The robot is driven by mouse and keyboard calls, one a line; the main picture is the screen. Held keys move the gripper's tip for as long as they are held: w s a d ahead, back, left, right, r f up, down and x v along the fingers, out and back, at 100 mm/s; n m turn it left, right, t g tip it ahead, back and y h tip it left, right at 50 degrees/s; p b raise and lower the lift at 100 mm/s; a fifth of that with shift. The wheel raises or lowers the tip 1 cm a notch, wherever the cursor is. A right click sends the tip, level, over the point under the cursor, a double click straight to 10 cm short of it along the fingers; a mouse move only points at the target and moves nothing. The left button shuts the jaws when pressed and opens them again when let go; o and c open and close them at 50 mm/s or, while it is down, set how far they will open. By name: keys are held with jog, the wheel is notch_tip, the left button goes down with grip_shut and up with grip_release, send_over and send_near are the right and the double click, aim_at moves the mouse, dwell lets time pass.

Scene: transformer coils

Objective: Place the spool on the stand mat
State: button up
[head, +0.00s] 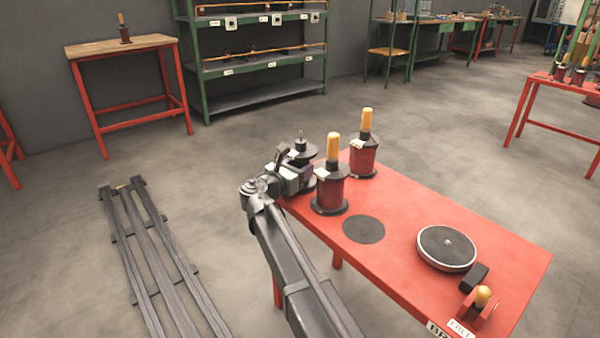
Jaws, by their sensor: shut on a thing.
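Two dark red spools with black flanges and tan upright handles are at the back left of the red table (410,210). The nearer spool (330,190) is upright beside my gripper (308,176); the farther spool (363,158) stands behind it to the right. My gripper reaches in from the left and appears shut on the nearer spool; its fingertips are partly hidden. I cannot tell whether that spool touches the table. A flat, round black mat (363,229), bare, lies in front of it to the right; it looks like the stand mat.
A grey-rimmed round plate (447,247) and a small red block with a tan knob (481,300) are at the table's right. A dark disc with a pin (302,148) is behind my gripper. Floor rails (155,255) run at the left.

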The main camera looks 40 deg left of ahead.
jog(key=shift+f, duration=0.2)
jog(key=o, duration=0.9)
jog(key=shift+o, duration=0.2)
jog(key=shift+r, duration=0.25)
jog(key=s, duration=1.2)
jog(key=shift+a, duration=0.2)
